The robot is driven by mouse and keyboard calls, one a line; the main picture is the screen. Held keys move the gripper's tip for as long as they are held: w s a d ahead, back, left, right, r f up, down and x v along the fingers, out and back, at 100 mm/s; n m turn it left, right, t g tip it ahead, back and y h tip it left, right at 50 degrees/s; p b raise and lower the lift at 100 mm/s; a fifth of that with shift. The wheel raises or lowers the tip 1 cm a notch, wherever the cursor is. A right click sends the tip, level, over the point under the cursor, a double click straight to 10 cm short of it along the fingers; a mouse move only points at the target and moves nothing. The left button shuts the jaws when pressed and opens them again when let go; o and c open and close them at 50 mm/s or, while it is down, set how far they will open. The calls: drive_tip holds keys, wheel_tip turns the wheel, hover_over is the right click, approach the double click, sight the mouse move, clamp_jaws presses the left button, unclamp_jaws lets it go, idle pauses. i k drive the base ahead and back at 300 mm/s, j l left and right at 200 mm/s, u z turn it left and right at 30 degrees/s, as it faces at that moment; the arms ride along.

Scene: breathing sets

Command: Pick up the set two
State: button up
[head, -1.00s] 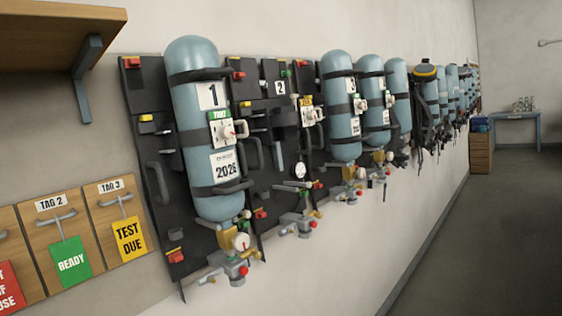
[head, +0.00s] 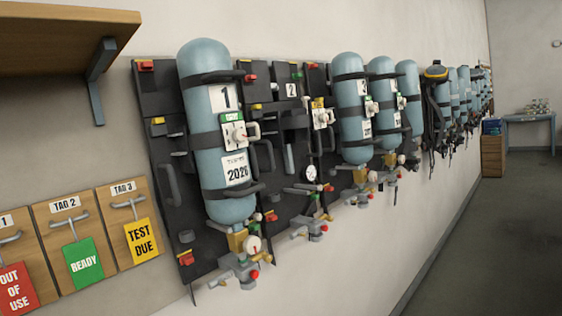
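My gripper is not in view.
More cylinder sets (head: 381,100) hang along the wall to the right. At left are a wooden shelf (head: 60,40) and tag boards with red, green (head: 84,265) and yellow tags. A crate (head: 493,155) and blue table (head: 530,118) stand far off. The floor (head: 480,240) at right is clear.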

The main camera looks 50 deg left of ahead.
sight(282, 156)
drive_tip(key=u, duration=0.4)
drive_tip(key=i+u, duration=0.15)
drive_tip(key=u, duration=0.25)
drive_tip(key=l+u, duration=0.1)
drive_tip(key=u, duration=0.3)
drive_tip(key=i+l+u, duration=0.4)
drive_tip(key=l, duration=0.15)
drive_tip(key=i+l+u, duration=0.25)
drive_tip(key=l+u, duration=0.2)
drive_tip(key=l, duration=0.2)
drive_tip(key=i+l+u, duration=0.2)
drive_tip(key=l, duration=0.15)
drive_tip(key=i+l, duration=0.1)
drive_tip(key=l, duration=0.3)
drive_tip(key=i+l, duration=0.1)
drive_tip(key=l, duration=0.3)
drive_tip(key=i+l, duration=0.15)
drive_tip(key=l, duration=0.25)
drive_tip(key=i+l+u, duration=0.1)
drive_tip(key=l, duration=0.3)
drive_tip(key=i+l, duration=0.1)
drive_tip(key=l, duration=0.3)
drive_tip(key=i+j, duration=0.2)
drive_tip(key=i, duration=0.25)
